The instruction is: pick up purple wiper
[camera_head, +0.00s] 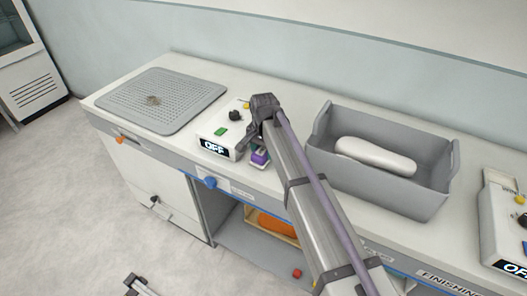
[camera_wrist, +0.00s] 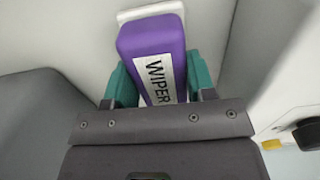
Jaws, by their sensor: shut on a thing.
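The purple wiper (camera_head: 260,157) is on the workbench beside the control box, partly hidden by my arm. In the wrist view the purple wiper (camera_wrist: 152,58) has a white label reading "WIPER" and a white strip at its far end. My gripper (camera_wrist: 155,88) has teal fingers on both sides of the wiper and is shut on it. In the head view my arm covers most of the gripper. I cannot tell whether the wiper touches the bench top.
A control box (camera_head: 222,132) showing "OFF" stands left of the wiper. A grey bin (camera_head: 425,200) with a white insole-like object (camera_head: 376,156) is to the right. A perforated grey plate (camera_head: 180,97) lies at the left. An orange object (camera_head: 277,228) is on the shelf below.

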